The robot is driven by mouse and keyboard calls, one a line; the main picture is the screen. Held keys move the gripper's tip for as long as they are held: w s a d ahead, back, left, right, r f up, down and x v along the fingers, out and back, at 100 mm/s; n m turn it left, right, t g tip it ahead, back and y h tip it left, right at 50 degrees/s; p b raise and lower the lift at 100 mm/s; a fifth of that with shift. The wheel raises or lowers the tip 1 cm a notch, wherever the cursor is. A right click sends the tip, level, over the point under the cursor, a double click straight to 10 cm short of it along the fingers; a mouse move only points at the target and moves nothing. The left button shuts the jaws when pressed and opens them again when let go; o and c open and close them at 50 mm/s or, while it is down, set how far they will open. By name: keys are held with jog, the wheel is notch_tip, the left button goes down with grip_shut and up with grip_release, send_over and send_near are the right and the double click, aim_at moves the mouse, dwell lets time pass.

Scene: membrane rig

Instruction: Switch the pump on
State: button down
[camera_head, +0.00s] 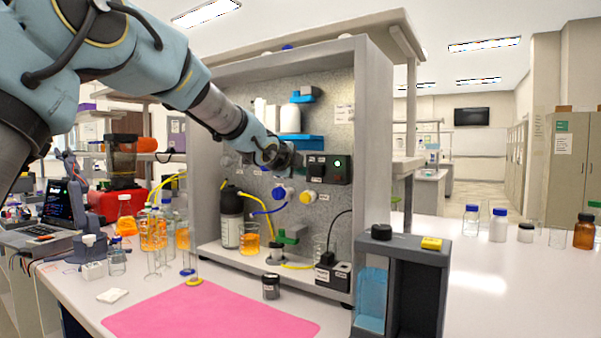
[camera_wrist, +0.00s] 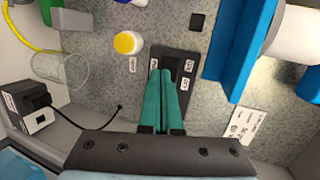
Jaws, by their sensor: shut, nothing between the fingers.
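In the head view my gripper (camera_head: 293,160) is just left of the box. The switch position is hidden or too small to tell.
A yellow knob (camera_head: 307,197) sits below the box, and a blue knob (camera_head: 283,193) is beside it. A blue shelf (camera_wrist: 238,52) projects close to the box. A black plug (camera_head: 327,259) with a cable stands at the rig's base. A pink mat (camera_head: 210,315) lies in front.

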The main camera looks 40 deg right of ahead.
jog(key=a+r+p, duration=0.1)
jog(key=a+r, duration=0.2)
jog(key=a, duration=0.7)
jog(key=shift+s, duration=0.3)
jog(key=w+a+f+n+t+y, duration=0.1)
jog(key=w+a+f+n+y, duration=0.2)
jog(key=a+f+n, duration=0.5)
jog(key=w+a+f+n+y, duration=0.2)
jog(key=w+a+f+y, duration=0.15)
jog(key=a, duration=0.75)
jog(key=w+a+f+n+t+y, duration=0.1)
jog(key=w+a+f+n+y, duration=0.15)
jog(key=a+f+n, duration=0.55)
jog(key=s+a+f+n+g+y, duration=0.1)
jog(key=s+a+f+n+g, duration=0.1)
jog(key=a, duration=0.7)
jog(key=s+a+f+n+g+y, duration=0.1)
jog(key=s+a+f+n+g, duration=0.1)
jog(key=s+a+f+n, duration=0.3)
jog(key=s+a+f+n+g+y, duration=0.2)
jog(key=s+a+n, duration=0.3)
jog(key=s+a, duration=0.3)
jog(key=a+f, duration=0.1)
jog(key=a, duration=0.3)
jog(key=shift+a+f, duration=0.35)
